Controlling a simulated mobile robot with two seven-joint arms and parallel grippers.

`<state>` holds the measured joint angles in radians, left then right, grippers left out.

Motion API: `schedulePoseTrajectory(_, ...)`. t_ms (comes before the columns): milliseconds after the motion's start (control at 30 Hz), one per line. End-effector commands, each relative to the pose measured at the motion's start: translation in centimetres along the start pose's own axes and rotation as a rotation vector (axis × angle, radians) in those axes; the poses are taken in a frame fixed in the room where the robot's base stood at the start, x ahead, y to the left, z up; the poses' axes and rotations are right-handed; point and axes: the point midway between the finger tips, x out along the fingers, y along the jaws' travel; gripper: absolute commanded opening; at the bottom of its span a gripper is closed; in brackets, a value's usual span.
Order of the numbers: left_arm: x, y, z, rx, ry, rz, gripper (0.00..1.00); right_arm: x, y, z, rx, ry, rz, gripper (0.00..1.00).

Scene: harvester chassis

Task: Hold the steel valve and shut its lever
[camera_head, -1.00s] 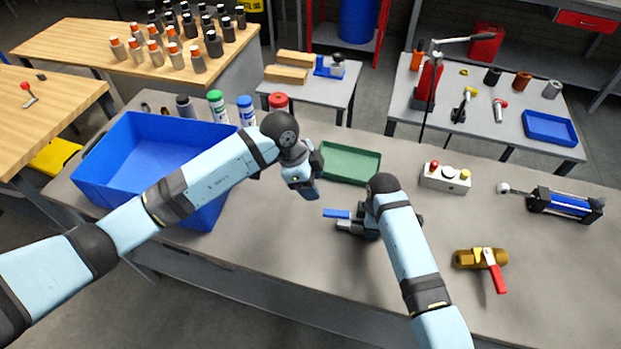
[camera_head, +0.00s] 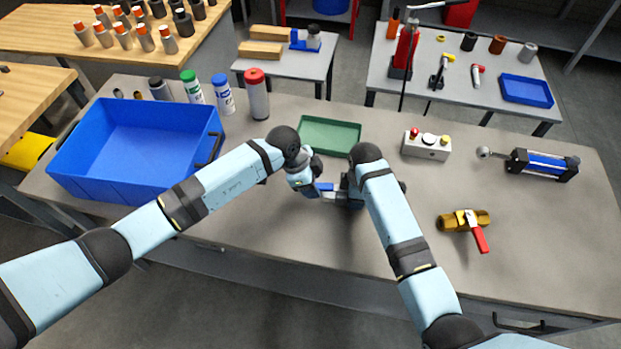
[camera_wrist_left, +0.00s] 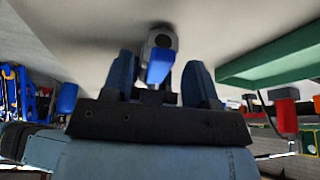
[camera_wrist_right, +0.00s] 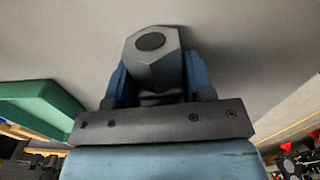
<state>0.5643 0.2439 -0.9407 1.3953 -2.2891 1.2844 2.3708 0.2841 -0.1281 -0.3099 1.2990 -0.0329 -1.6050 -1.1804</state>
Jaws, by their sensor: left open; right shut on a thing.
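The steel valve with a blue lever lies on the grey bench, mostly hidden by my arms in the head view. Its blue lever (camera_head: 324,187) shows between my two grippers. My right gripper (camera_wrist_right: 155,85) is shut on the valve's grey hexagonal body (camera_wrist_right: 152,62). My left gripper (camera_wrist_left: 165,85) is open, with its two fingers on either side of the blue lever (camera_wrist_left: 159,66). The round end of the valve (camera_wrist_left: 161,40) shows beyond the lever. I cannot tell whether the left fingers touch the lever.
A green tray (camera_head: 328,121) lies just behind the grippers. A blue bin (camera_head: 75,176) stands at the left. A brass valve with a red lever (camera_head: 463,221), a button box (camera_head: 426,146) and a blue cylinder (camera_head: 541,163) lie to the right. The front bench middle is clear.

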Motion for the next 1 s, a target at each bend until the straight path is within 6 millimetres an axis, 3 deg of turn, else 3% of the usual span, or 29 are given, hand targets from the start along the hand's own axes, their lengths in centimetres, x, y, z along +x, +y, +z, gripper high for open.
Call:
schedulePoseTrajectory(67,0.0,0.0,0.0,0.000,0.000,0.000,0.51,-0.1,0.1,0.0,0.000,0.001,0.002,0.06)
schedulePoseTrajectory(200,0.0,0.0,0.0,0.000,0.000,0.000,0.19,-0.1,0.1,0.0,0.000,0.001,0.001,0.06)
schedulePoseTrajectory(300,-0.1,0.0,0.0,0.000,0.000,0.000,0.00,-0.1,0.1,0.0,0.000,0.001,0.001,0.06)
schedulePoseTrajectory(1000,0.0,2.0,-0.2,-0.204,0.000,-0.084,0.00,-0.1,0.0,0.0,0.000,0.000,0.001,0.06)
